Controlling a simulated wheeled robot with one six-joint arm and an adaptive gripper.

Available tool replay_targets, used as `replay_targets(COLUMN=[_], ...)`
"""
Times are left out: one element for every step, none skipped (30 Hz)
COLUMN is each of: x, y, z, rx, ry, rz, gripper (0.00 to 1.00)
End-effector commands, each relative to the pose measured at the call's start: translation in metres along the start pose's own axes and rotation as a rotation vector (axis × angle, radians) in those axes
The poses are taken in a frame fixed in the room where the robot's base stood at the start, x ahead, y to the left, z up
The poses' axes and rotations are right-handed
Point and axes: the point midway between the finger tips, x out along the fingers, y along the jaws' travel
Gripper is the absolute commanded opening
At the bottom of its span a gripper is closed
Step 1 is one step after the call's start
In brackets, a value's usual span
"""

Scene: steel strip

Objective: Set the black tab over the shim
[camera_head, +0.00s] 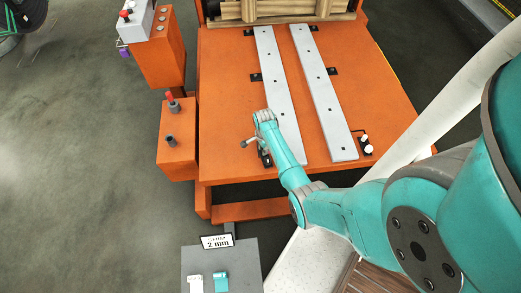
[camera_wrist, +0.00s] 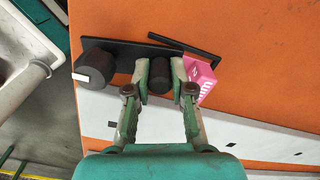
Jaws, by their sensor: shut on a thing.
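In the wrist view, a long flat black piece (camera_wrist: 120,52), which looks like the black tab, lies on the orange surface beside the pale steel strip (camera_wrist: 110,115). My gripper (camera_wrist: 165,80) is shut on an upright black cylinder (camera_wrist: 163,70) that stands at this piece. A pink block with white lettering (camera_wrist: 201,82), which looks like the shim, is just right of the right finger. I cannot tell whether the tab overlaps it. In the head view my gripper (camera_head: 258,140) is at the near end of the left strip, partly hidden by my arm.
A thick black knob with a white mark (camera_wrist: 97,68) is left of my gripper, and a thin black bar (camera_wrist: 185,47) lies behind it. A second strip (camera_head: 325,95) lies to the right on the orange table (camera_head: 375,110). A grey stand (camera_head: 245,260) is in front.

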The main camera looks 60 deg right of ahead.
Motion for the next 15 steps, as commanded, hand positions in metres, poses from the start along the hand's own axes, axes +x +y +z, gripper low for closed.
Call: replay_targets(x=[0.0006, 0.0006, 0.0007, 0.0007, 0.0007, 0.0007, 0.0007, 0.0008, 0.0007, 0.0008, 0.0008, 0.0008, 0.0008, 0.0008, 0.0008], y=[0.0011, 0.0014, 0.0018, 0.0021, 0.0024, 0.0028, 0.003, 0.0033, 0.0035, 0.0037, 0.0039, 0.0041, 0.0042, 0.0043, 0.0044], z=[-0.002, -0.0031, -0.0045, -0.0054, -0.0063, -0.0073, -0.0079, -0.0085, -0.0092, -0.0096, -0.01, -0.0104, -0.0106, -0.0109, -0.0111], rx=[0.031, 0.05, 0.072, 0.088, 0.101, 0.119, 0.13, 0.141, 0.154, 0.161, 0.168, 0.177, 0.182, 0.186, 0.19], ry=[-0.001, -0.001, -0.001, -0.001, -0.001, -0.001, -0.001, -0.001, -0.001, -0.001, -0.001, -0.001, -0.001, -0.001, -0.001], rz=[0.001, 0.001, 0.001, 0.001, 0.001, 0.001, 0.001, 0.001, 0.001, 0.001, 0.001, 0.002, 0.002, 0.001, 0.002], gripper=[0.0, 0.0, 0.0, 0.0, 0.0, 0.0, 0.0, 0.0, 0.0, 0.0, 0.0, 0.0, 0.0, 0.0, 0.0])
